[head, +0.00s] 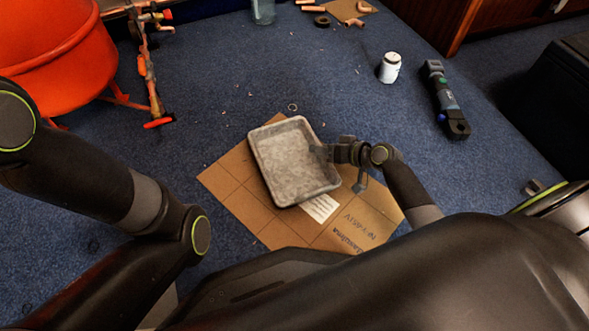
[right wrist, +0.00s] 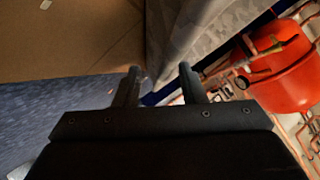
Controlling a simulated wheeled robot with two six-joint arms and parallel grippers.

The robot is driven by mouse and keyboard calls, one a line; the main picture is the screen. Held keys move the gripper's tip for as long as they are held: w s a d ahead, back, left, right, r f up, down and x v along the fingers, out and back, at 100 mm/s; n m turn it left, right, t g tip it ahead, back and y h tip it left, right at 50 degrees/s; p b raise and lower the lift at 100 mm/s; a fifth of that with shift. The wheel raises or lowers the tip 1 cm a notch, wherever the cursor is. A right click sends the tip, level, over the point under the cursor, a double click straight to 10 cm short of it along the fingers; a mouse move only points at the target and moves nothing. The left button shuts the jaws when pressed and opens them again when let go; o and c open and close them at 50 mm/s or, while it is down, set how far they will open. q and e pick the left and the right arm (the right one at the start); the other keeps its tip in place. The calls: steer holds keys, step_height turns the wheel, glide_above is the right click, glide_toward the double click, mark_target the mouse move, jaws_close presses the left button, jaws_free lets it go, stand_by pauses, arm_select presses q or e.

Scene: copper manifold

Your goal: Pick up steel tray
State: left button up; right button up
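The steel tray (head: 290,165) is a shallow grey rectangular pan with a worn inside. It lies on a flat cardboard sheet (head: 225,185) on the blue carpet. My right gripper (head: 322,151) is at the tray's right rim in the head view. In the right wrist view its two fingers (right wrist: 160,72) stand apart, with the grey tray wall (right wrist: 200,30) close in front of them. The gap between them lines up with the tray's edge; contact cannot be told. My left arm enters from the left, but its gripper is not in view.
A white jar (head: 389,68) and a dark power tool (head: 444,98) stand and lie to the right. An orange mixer drum (head: 60,55) and copper pipework (head: 148,70) are at the upper left. Carpet beyond the tray is mostly clear.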

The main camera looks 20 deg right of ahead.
steer(key=shift+c, duration=0.5)
jaws_close()
